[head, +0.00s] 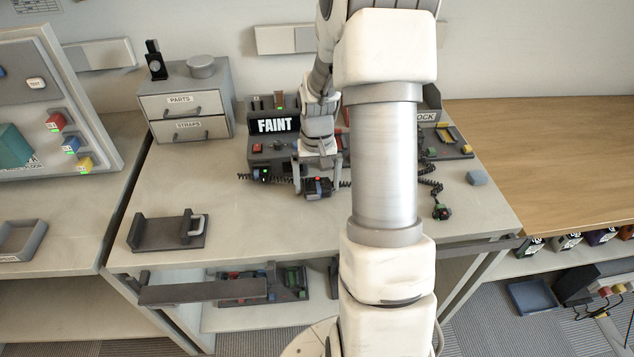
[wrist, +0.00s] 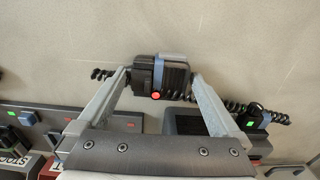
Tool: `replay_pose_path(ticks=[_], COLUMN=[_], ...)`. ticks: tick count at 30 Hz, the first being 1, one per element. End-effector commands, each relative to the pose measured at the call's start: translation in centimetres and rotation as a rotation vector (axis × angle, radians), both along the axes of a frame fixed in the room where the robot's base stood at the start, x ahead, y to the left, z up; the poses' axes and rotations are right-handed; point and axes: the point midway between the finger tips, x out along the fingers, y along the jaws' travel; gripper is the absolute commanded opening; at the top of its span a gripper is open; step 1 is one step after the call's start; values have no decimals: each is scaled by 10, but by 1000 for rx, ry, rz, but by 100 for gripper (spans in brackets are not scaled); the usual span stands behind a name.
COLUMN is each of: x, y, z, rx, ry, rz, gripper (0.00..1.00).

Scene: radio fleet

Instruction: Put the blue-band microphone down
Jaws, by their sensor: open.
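A dark microphone with a blue band and a red light (wrist: 158,77) lies on the grey bench top, its coiled cord running beside it. It also shows in the head view (head: 318,187), in front of the radio set. My gripper (head: 319,182) is low over the bench, with a finger on each side of this microphone; it is open. In the wrist view the fingertips are close to its sides, and I cannot tell whether they touch. A second microphone with a bluish band and a green light (wrist: 257,117) lies nearby, also in the head view (head: 262,174).
The radio with a FAINT display (head: 279,126) stands behind my gripper. A dark cradle (head: 168,233) is front left; a drawer unit (head: 186,101) stands back left. The front middle bench is clear.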

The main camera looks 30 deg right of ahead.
Motion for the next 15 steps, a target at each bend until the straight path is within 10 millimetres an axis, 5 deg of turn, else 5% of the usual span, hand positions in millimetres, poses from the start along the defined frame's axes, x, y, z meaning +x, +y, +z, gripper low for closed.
replay_pose_path(ticks=[15], x=[1], y=[0], z=[108], rx=[-2], ry=[-5], rz=[-1], gripper=[100])
